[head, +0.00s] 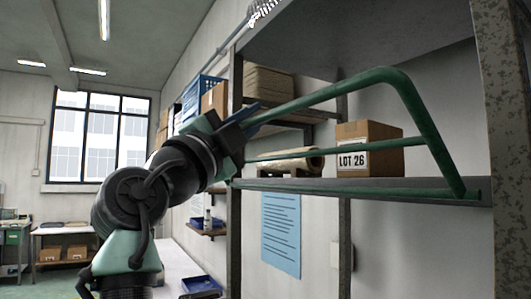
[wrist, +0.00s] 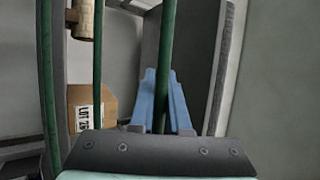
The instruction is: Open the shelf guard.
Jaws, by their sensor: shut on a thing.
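The shelf guard (head: 330,92) is a green tubular frame along the front of the shelf (head: 400,184). Its right leg runs from the shelf's front edge up to a rounded corner, and a thinner middle bar runs below the top bar. My gripper (head: 248,115) is shut on the guard's top bar near its left end. In the wrist view, the blue fingers of my gripper (wrist: 162,85) stand either side of the green guard bar (wrist: 167,45). The guard's left end is hidden behind my gripper and wrist.
A cardboard box marked LOT 26 (head: 380,155) and a rolled item (head: 290,163) sit on the shelf behind the guard. A grey upper shelf (head: 350,35) is above. A speckled post (head: 505,130) stands at right. Open floor room lies at left.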

